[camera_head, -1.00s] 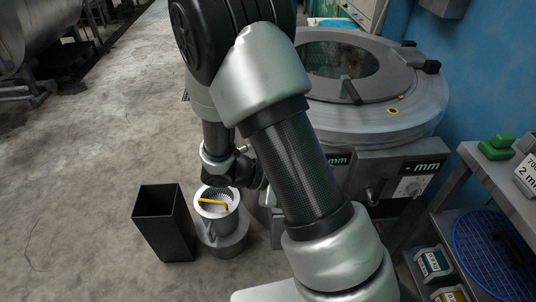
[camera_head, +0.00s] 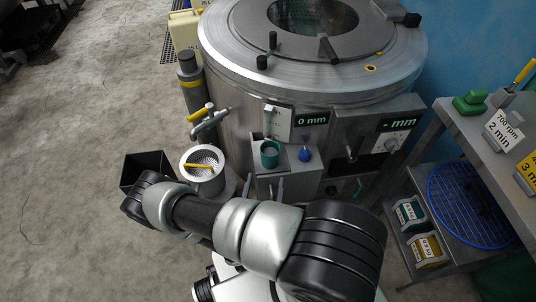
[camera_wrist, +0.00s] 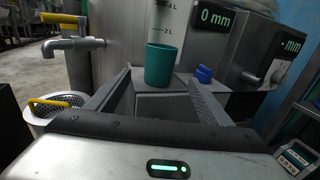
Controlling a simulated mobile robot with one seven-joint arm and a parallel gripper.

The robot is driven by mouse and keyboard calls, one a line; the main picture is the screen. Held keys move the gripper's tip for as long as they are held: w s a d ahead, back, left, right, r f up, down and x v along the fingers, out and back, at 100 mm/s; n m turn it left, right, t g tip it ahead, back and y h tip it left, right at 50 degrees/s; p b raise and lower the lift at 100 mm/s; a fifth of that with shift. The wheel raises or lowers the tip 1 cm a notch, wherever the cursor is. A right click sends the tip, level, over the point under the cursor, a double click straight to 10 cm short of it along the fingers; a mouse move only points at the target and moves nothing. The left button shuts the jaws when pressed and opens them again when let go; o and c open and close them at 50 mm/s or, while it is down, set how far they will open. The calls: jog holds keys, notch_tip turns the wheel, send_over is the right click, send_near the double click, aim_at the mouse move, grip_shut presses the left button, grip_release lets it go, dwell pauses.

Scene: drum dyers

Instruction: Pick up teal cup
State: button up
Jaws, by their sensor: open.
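The teal cup (camera_head: 269,153) stands upright on a small grey ledge at the front of the big metal drum, below the display reading 0 mm. In the wrist view the teal cup (camera_wrist: 160,65) is straight ahead, beyond the space between my fingers. My gripper (camera_wrist: 160,85) is open and empty, one finger on each side of that space, with the cup not held.
A blue knob (camera_wrist: 203,74) sits close to the cup's right. A tap (camera_head: 209,121) with a yellow handle and a perforated bucket (camera_head: 203,172) are at left, beside a black bin (camera_head: 146,167). A shelf rack (camera_head: 452,128) stands at right. Open floor lies to the left.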

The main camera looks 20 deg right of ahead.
aim_at(269, 163)
jog(key=b+x, duration=0.1)
jog(key=x, duration=1)
jog(key=shift+d, duration=0.1)
jog(key=b+x, duration=0.1)
jog(key=x, duration=0.4)
jog(key=shift+w+f+b, duration=0.1)
jog(key=shift+w+b, duration=0.05)
jog(key=shift+b, duration=0.2)
jog(key=c, duration=1.1)
jog(key=shift+c, duration=0.2)
notch_tip(269, 163, up, 28)
jog(key=p, duration=0.8)
